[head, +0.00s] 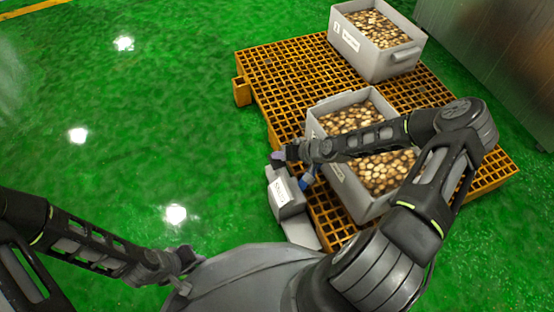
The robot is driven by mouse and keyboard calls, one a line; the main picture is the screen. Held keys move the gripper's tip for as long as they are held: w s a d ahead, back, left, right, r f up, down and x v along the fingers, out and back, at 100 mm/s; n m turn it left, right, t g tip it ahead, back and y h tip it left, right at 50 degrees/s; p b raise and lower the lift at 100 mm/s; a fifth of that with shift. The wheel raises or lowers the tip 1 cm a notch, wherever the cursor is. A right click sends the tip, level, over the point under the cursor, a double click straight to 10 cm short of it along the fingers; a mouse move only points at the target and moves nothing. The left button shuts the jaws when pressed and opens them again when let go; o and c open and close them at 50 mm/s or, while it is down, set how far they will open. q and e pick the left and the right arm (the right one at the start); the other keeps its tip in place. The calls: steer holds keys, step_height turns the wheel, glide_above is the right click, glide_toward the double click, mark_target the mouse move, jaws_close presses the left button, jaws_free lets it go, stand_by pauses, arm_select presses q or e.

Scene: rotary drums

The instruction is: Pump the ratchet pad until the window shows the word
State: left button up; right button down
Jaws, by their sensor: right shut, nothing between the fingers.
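A small grey device (287,197) with a white label stands at the near left edge of the orange pallet. Small print on the label is too small to read, and I cannot make out a window or a word. A blue part (308,179) shows at the device's right side, partly behind my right arm; I cannot tell whether it is the ratchet pad. My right gripper (279,157) is shut and empty at the device's upper end, beside a small purple patch; touching or apart is unclear. My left gripper (183,262) is low at the left, away from the device, its fingers unclear.
An orange grid pallet (285,70) lies on the green floor. A grey bin (340,101) of brown round items stands under my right arm, and another such bin (372,62) stands at the back. A metal wall (500,50) is at upper right. The left floor is clear.

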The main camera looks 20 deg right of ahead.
mark_target(279, 161)
steer(key=shift+f+b, duration=1.2)
steer(key=shift+f, duration=0.5)
stand_by(1.3)
stand_by(0.3)
steer(key=shift+r+p, duration=1.65)
steer(key=shift+r, duration=0.45)
step_height(279, 161, up, 5)
steer(key=p, duration=0.4)
